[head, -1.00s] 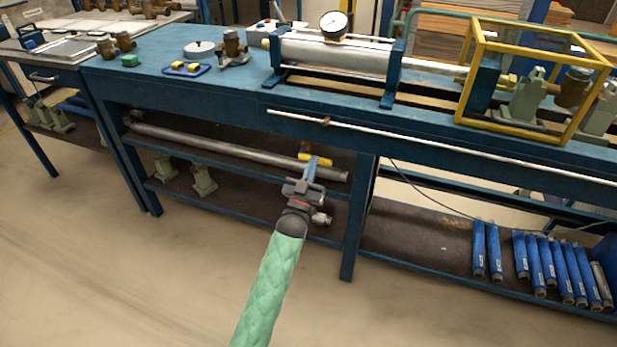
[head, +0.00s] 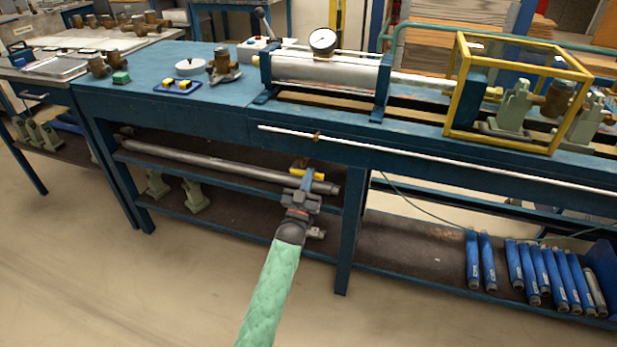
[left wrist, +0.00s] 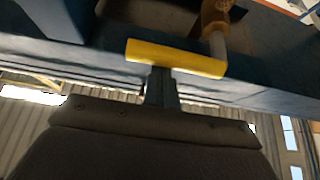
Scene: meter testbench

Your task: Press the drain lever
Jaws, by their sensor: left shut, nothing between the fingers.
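The drain lever is a yellow bar (head: 311,174) below the front edge of the blue bench. It also shows in the left wrist view as a yellow bar (left wrist: 175,58) near a brass fitting (left wrist: 215,18). My left gripper (head: 307,178) is shut and empty, with its fingertips right at the lever from below. In the left wrist view, the shut fingers (left wrist: 161,85) point up at the lever's underside, left of its middle. I cannot tell whether they touch it. My right gripper is not in view.
The bench's front edge and a long white rod (head: 430,157) run above and right of the lever. A lower shelf (head: 390,250) and a bench leg (head: 352,235) stand close to my left gripper. A grey pipe (head: 220,160) lies behind it. The floor in front is clear.

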